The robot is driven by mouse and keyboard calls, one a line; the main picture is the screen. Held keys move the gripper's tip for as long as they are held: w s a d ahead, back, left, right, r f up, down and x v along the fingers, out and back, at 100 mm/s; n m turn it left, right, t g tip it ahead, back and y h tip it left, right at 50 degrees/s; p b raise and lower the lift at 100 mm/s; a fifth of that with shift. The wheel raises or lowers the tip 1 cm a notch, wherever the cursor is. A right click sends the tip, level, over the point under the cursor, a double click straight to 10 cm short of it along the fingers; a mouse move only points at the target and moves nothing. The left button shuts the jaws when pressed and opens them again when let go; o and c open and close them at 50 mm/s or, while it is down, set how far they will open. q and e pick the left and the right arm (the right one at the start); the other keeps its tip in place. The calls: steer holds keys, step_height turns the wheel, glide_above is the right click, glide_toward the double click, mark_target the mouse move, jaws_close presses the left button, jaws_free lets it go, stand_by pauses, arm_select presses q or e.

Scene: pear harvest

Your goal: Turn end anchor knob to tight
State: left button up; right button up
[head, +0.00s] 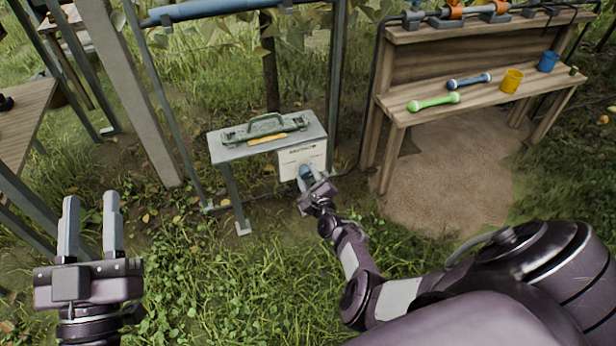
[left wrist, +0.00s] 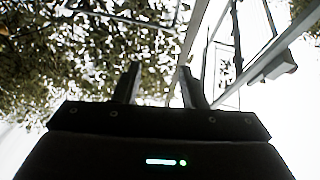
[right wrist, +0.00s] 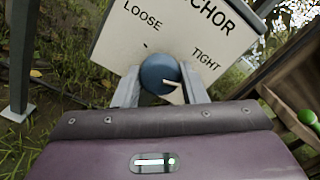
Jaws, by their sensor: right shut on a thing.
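The end anchor knob (right wrist: 160,74) is blue and round with a pale pointer. It sits on a white panel (right wrist: 120,45) lettered LOOSE on the left and TIGHT on the right. The pointer is on the knob's lower right side, roughly towards TIGHT. My right gripper (right wrist: 160,92) has one finger on each side of the knob and is shut on it. In the head view the knob (head: 305,172) shows just beyond my right gripper (head: 315,192). My left gripper (head: 90,215) is open and empty, raised at the left; its spread fingers also show in the left wrist view (left wrist: 165,88).
The panel hangs from a small grey table (head: 225,152) holding a green-handled tool (head: 265,128). A wooden bench (head: 395,105) at right carries a green tool (head: 433,102), a blue one (head: 468,80) and cups. Metal posts stand at left. Grass lies open in front.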

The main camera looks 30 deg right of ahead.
mark_target(307, 176)
steer(key=o, duration=1)
arm_select(q)
steer(key=shift+f, duration=0.1)
arm_select(e)
steer(key=shift+s, duration=0.1)
steer(key=shift+p+v, duration=0.6)
steer(key=shift+v, duration=0.35)
steer(key=shift+p+v, duration=0.4)
steer(key=shift+v, duration=0.55)
arm_select(q)
steer(key=s+f+g+y, duration=0.2)
steer(key=f+g, duration=0.4)
steer(key=f, duration=0.6)
steer(key=s+f+g+y+p, duration=0.1)
steer(key=s+f+g, duration=0.3)
steer(key=f, duration=0.8)
steer(key=g+y, duration=0.1)
steer(key=g, duration=0.1)
steer(key=shift+g+y, duration=0.3)
arm_select(e)
steer(key=v, duration=0.3)
steer(key=shift+s, duration=0.4)
arm_select(q)
steer(key=shift+s, duration=0.1)
